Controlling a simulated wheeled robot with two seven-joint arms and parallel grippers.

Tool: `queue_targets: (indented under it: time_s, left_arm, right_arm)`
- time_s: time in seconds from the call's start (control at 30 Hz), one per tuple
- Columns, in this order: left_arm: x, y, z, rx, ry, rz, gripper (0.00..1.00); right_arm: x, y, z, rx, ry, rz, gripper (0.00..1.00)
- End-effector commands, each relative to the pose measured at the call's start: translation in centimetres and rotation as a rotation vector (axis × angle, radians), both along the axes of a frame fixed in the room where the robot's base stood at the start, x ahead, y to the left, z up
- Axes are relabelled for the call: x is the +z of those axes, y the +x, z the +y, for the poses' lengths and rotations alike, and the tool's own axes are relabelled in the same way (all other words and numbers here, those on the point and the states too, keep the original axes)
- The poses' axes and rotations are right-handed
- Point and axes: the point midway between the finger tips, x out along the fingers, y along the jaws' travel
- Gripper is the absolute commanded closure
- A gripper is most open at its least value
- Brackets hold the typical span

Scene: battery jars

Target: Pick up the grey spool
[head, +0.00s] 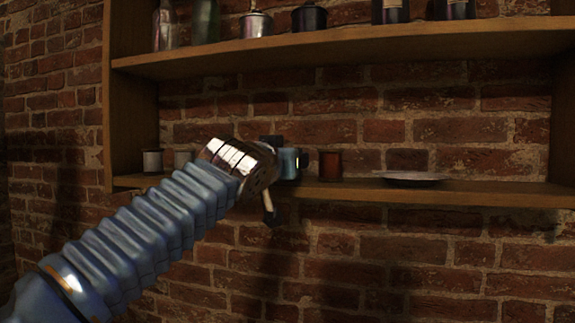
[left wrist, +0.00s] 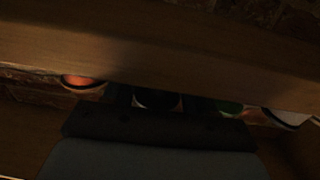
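Two small pale spool-like things stand at the left of the lower shelf in the head view: one with dark rims (head: 152,160) and a greyish one (head: 183,160), partly behind my left arm. I cannot tell surely which is the grey spool. My left gripper (head: 279,158) is at the shelf's front, right of both, close to a blue spool (head: 289,163). Its fingers are dark and mostly hidden, so its opening is unclear. In the left wrist view, dark gripper parts fill the bottom, with a dark round top (left wrist: 157,98) just beyond them. My right gripper is out of view.
A red spool (head: 329,165) and a shallow plate (head: 410,178) stand to the right on the lower shelf (head: 480,192). The upper shelf (head: 350,43) holds jars and bottles. The left wrist view shows orange (left wrist: 82,82), green (left wrist: 230,107) and whitish (left wrist: 290,117) tops.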

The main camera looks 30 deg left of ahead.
Motion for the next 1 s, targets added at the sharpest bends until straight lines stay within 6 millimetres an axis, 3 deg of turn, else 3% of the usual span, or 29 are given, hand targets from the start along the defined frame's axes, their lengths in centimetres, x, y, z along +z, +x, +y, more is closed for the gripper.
queue_targets:
  time_s: [0.07,0.37,0.47,0.6,0.83,1.0]
  left_arm:
    - [0.0,0.0,0.0,0.000,0.000,0.000,0.73]
    - [0.4,0.0,0.0,-0.001,0.000,-0.001,0.74]
    - [1.2,0.0,0.0,-0.002,0.000,-0.001,0.74]
    - [4.1,-0.1,-0.3,-0.004,-0.002,-0.005,0.74]
    - [9.5,-4.0,-3.6,-0.013,-0.011,-0.005,0.74]
    - [11.5,-7.9,-7.0,-0.013,-0.004,-0.003,0.74]
  right_arm:
    - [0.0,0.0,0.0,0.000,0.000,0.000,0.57]
    - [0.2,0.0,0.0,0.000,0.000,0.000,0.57]
    - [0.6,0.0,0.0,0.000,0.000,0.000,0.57]
    - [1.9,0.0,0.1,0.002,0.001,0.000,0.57]
    - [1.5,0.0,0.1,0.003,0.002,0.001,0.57]
    - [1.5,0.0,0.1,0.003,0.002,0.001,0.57]
